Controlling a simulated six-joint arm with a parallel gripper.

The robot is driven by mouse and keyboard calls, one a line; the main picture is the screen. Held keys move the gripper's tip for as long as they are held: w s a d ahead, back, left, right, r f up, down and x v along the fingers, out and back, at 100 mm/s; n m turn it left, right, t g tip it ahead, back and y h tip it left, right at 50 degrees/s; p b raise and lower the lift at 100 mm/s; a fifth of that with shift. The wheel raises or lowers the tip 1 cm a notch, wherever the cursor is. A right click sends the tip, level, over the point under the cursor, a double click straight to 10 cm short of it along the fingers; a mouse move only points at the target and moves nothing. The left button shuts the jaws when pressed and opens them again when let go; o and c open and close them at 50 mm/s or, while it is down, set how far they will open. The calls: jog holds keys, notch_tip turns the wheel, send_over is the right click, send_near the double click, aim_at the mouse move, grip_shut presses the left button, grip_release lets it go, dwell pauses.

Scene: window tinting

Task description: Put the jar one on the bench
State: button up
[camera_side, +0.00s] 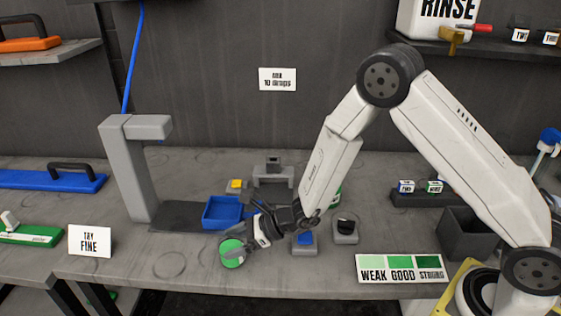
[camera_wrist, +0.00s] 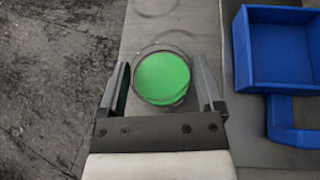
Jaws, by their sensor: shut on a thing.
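A round clear jar with green contents (camera_wrist: 163,78) is between the two fingers of my gripper (camera_wrist: 163,88) in the wrist view. In the side view the green jar (camera_side: 232,252) is at the front edge of the grey bench (camera_side: 190,272). My gripper (camera_side: 243,250) is shut on the jar. I cannot tell whether the jar's base touches the bench. No label on the jar is readable.
A blue tray (camera_side: 222,212) is just behind the jar, right of it in the wrist view (camera_wrist: 278,85). A grey stand (camera_side: 130,170) and a "TRY FINE" sign (camera_side: 89,241) are to the left. A "WEAK GOOD STRONG" card (camera_side: 400,269) lies right. The bench's front edge is close.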

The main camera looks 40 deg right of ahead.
jog(key=o, duration=1)
jog(key=shift+f, duration=0.1)
jog(key=shift+o, duration=0.2)
jog(key=shift+d+r, duration=0.1)
jog(key=shift+r, duration=0.1)
jog(key=v, duration=1.2)
